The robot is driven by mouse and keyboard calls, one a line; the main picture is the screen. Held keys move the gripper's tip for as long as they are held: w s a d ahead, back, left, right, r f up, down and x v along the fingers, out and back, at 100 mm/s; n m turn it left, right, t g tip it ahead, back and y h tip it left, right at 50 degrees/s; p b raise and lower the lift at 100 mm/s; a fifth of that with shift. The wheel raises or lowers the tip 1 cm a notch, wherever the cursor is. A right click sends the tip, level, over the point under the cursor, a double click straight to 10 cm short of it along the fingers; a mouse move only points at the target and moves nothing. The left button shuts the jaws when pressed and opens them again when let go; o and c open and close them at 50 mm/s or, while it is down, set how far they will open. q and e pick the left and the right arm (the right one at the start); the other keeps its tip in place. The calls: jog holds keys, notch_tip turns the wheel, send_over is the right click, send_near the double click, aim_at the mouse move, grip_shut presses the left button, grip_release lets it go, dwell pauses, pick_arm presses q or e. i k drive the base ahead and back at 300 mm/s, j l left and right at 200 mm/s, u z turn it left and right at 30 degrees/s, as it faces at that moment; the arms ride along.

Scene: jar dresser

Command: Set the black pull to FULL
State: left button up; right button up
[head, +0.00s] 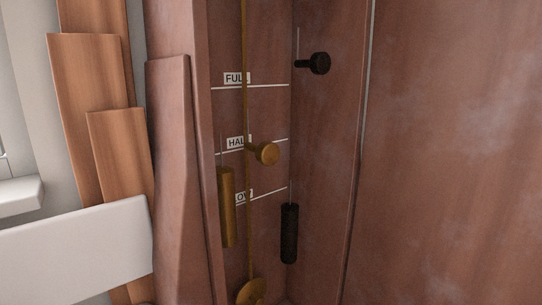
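A black knob (318,63) on a short stem sticks out near the top of the recess, right of the FULL label (236,78) and higher in the picture than its line. A black cylinder (289,233) hangs upright low in the recess, its top just below the right end of the lowest white line. I cannot tell how the two are joined. The HALF label (237,142) and the lowest label (243,197), which seems to read LOW, are partly hidden by a brass rod. Neither gripper is in view.
The brass rod (247,110) runs down to a brass disc (250,291). A brass knob (267,154) sits near HALF, and a brass cylinder (227,205) hangs left of the black one. A reddish-brown panel (450,150) fills the right; wooden boards (95,110) stand left.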

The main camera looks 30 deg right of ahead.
aim_at(320, 63)
jog(key=z, duration=1.35)
jog(key=k+l, duration=0.05)
jog(key=l, duration=0.05)
